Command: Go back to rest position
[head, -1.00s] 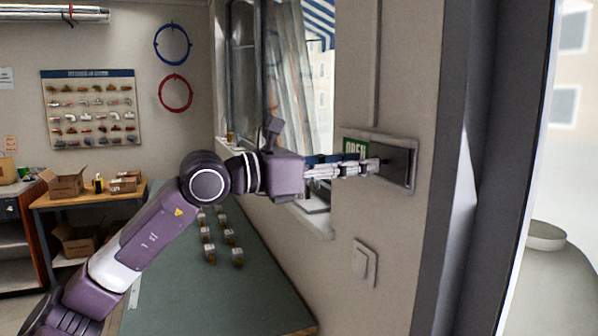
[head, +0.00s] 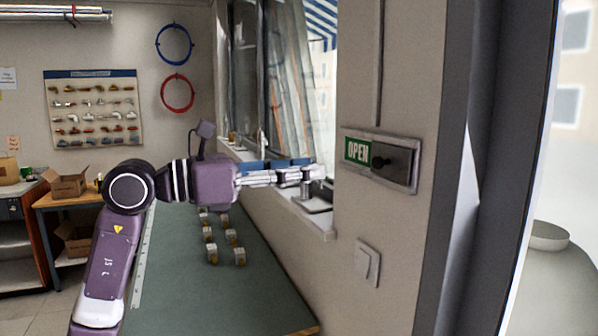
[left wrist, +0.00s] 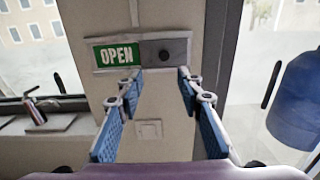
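My left gripper (head: 312,172) is in the middle of the head view, apart from the wall and to the left of the sign plate. In the left wrist view the left gripper (left wrist: 160,84) shows its two blue-padded fingers spread wide, with nothing between them. The sign plate (head: 411,147) is fixed on the wall pillar, with a green OPEN panel (head: 357,151) at its left and a dark slider with a round knob at its right. The OPEN panel also shows in the left wrist view (left wrist: 117,55), beyond the fingertips. My right gripper is in neither view.
A green-topped bench (head: 185,290) with several small brass-coloured pieces (head: 210,252) runs below my left arm. A wall switch (head: 367,262) is under the sign plate. A window ledge with a tap (left wrist: 34,112) is near the gripper. A blue vessel (left wrist: 298,95) stands at the right.

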